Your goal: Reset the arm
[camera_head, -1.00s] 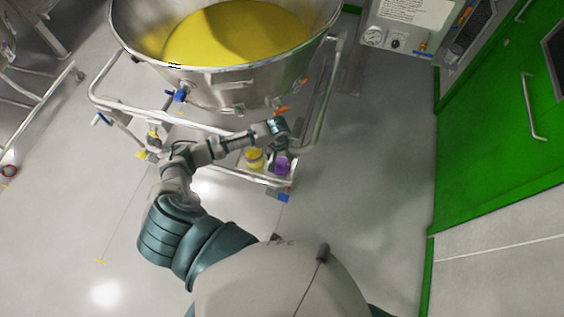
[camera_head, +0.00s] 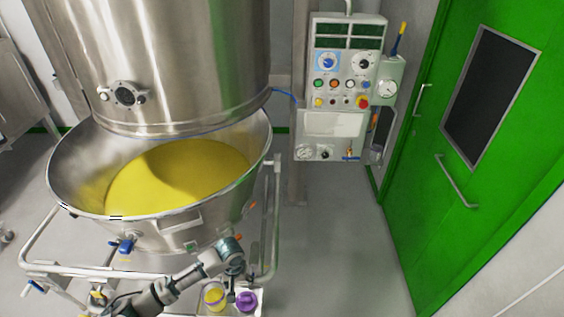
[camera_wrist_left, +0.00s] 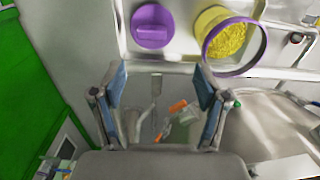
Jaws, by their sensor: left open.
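My left gripper (camera_head: 232,272) is at the lower middle of the head view, at the end of my grey and teal arm, by the front of the bowl's frame. In the left wrist view its two blue-padded fingers (camera_wrist_left: 161,78) stand apart with nothing between them. My right gripper is not in view.
A steel bowl (camera_head: 185,228) of yellow powder sits on a tubular frame (camera_head: 275,200) under a large steel vessel (camera_head: 180,60). A control panel (camera_head: 345,75) stands to the right. A green door (camera_head: 420,150) closes off the right side. Grey floor (camera_head: 330,240) lies clear between bowl and door.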

